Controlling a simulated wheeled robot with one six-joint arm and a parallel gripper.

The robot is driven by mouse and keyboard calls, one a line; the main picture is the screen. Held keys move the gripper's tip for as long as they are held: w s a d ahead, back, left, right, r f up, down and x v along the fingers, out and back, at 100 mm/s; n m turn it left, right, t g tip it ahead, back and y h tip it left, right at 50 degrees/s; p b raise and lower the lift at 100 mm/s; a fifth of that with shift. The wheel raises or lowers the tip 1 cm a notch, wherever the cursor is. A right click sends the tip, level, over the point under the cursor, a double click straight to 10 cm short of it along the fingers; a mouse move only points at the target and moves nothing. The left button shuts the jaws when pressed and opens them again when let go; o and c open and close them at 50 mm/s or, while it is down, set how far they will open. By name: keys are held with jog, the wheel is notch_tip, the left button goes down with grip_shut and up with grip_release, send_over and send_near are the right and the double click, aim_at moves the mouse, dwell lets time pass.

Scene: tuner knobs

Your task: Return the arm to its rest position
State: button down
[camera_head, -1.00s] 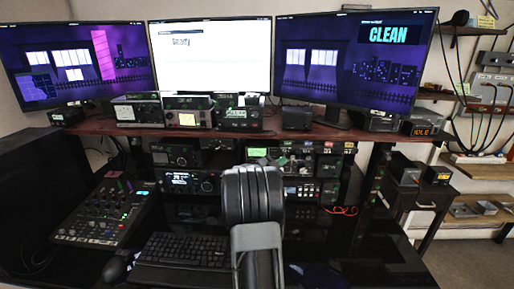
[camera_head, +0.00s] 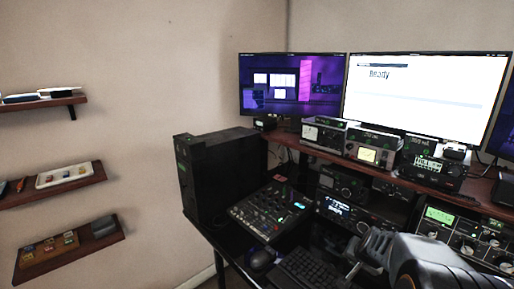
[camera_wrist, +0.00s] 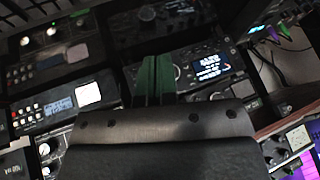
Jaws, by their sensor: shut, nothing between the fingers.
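My gripper (camera_wrist: 155,62) shows in the wrist view as two green fingers side by side, shut with nothing between them. Beyond it are radio units, one with a lit display (camera_wrist: 207,68); I cannot tell whether the fingertips touch anything. In the head view my arm enters at the lower right and reaches over the desk, near the keyboard (camera_head: 303,272) and the radio with a lit screen (camera_head: 345,210). The fingertips are hard to make out there.
A mixer (camera_head: 270,210) sits left of the radios, beside a black computer case (camera_head: 215,175). A mouse (camera_head: 262,258) lies in front. Monitors (camera_head: 428,97) stand on the wooden riser. Wall shelves (camera_head: 70,262) hang at the left. Open floor shows between shelves and desk.

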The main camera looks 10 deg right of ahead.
jog(key=s+a+r+n+g+p, duration=0.1)
jog(key=s+a+r+n+p, duration=0.1)
jog(key=a, duration=0.4)
jog(key=s+a+r+n+y+p, duration=0.1)
jog(key=s+a+r+n, duration=0.3)
jog(key=s+a, duration=0.3)
jog(key=s+a+r+n+g+y+p, duration=0.1)
jog(key=s+a+r+n+p, duration=0.1)
jog(key=s+a+r+n, duration=0.1)
jog(key=s+a+r, duration=0.1)
jog(key=a+r, duration=0.1)
jog(key=a, duration=0.1)
jog(key=shift+s+a+r+n+g+p, duration=0.2)
jog(key=shift+s+a+n+g+p, duration=0.05)
jog(key=shift+a+n+g+p, duration=0.1)
